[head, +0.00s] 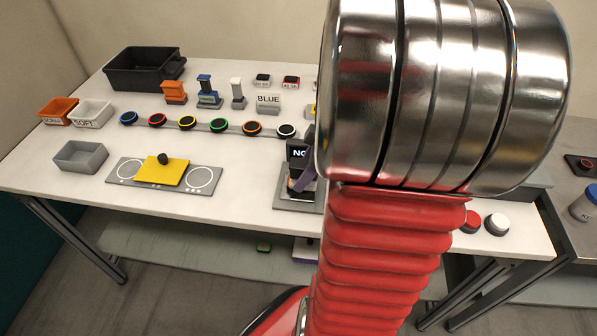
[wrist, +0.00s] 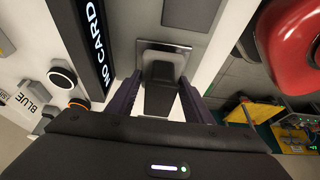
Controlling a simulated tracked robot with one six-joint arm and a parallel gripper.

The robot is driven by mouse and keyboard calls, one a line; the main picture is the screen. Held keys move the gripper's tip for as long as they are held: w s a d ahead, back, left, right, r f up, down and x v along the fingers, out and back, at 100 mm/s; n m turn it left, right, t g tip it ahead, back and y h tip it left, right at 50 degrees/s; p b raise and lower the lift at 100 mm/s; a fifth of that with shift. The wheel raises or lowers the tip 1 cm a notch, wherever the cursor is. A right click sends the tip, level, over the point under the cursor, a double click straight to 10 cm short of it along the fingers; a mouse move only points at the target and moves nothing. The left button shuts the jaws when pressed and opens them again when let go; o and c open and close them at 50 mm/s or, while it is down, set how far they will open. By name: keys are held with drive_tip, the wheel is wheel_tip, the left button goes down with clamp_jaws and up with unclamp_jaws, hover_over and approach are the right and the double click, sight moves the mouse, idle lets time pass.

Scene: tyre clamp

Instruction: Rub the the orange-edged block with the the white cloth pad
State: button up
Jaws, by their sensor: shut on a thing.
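My gripper (wrist: 158,86) points at a grey base plate (wrist: 190,50) with its two purple fingers on either side of a dark grey piece (wrist: 160,97). It is shut on this piece; whether a white cloth pad is under it cannot be told. In the head view my gripper (head: 305,180) is partly hidden behind my arm, above the plate (head: 288,200). No block with orange edges or white cloth can be made out for sure. An orange-rimmed black disc (head: 252,128) sits in a row on the table.
A dark display (wrist: 95,45) reading NO CARD stands close left of my fingers. A yellow block (head: 162,172) lies on a grey panel (head: 205,187). A black crate (head: 145,72), orange bin (head: 57,113), white bin (head: 93,115) and grey tray (head: 80,160) stand at left.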

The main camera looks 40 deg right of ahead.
idle(0.4)
drive_tip(key=shift+w+a, duration=0.7)
drive_tip(key=shift+w, duration=0.15)
drive_tip(key=shift+s+d, duration=0.4)
drive_tip(key=shift+s, duration=0.05)
idle(0.4)
drive_tip(key=shift+r, duration=3.5)
drive_tip(key=shift+s, duration=0.1)
